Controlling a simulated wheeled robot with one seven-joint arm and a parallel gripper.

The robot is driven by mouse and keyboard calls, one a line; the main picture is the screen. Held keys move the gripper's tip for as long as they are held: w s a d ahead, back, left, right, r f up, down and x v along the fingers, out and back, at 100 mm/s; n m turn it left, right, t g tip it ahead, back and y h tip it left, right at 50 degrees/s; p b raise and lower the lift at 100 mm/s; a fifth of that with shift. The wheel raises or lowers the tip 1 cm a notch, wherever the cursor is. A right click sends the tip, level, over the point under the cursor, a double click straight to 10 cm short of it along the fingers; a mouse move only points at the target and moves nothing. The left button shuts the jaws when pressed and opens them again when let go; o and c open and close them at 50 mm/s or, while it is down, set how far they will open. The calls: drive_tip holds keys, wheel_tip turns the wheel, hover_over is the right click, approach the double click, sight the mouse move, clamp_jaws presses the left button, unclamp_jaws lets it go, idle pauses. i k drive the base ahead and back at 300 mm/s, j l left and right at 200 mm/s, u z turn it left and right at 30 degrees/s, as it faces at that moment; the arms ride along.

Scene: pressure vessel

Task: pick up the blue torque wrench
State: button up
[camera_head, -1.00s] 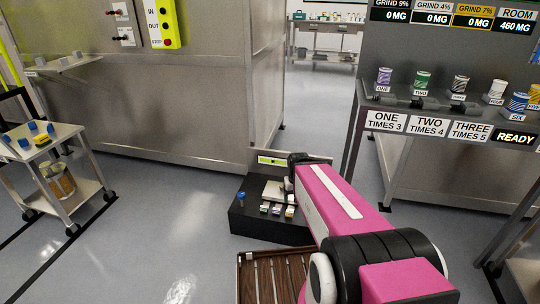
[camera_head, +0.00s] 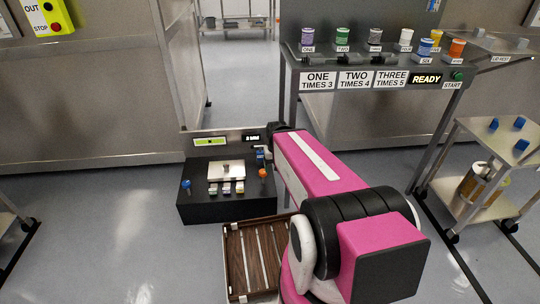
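A small blue-topped upright tool (camera_head: 187,185) stands at the left front of the low black station (camera_head: 225,212). It may be the blue torque wrench, but it is too small to be sure. An orange-topped one (camera_head: 263,173) stands at the station's right side. A small blue part (camera_head: 260,153) shows behind it, beside my arm; I cannot tell what it is. My pink arm reaches forward along the station's right side. Its far end is hidden behind its own links, so I cannot make out my gripper or its fingers.
A pale plate (camera_head: 226,169) and several small blocks sit on the station. A brown slatted tray (camera_head: 232,262) lies before it. A shelf (camera_head: 340,58) with several coloured spools stands behind right. A cart (camera_head: 500,150) with blue items is at right.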

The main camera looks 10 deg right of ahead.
sight(260, 155)
drive_tip(key=i+j, duration=0.15)
drive_tip(key=j, duration=0.25)
drive_tip(key=i+j+z, duration=0.1)
drive_tip(key=j, duration=0.25)
drive_tip(key=i+j, duration=0.25)
drive_tip(key=j, duration=0.15)
drive_tip(key=z, duration=0.05)
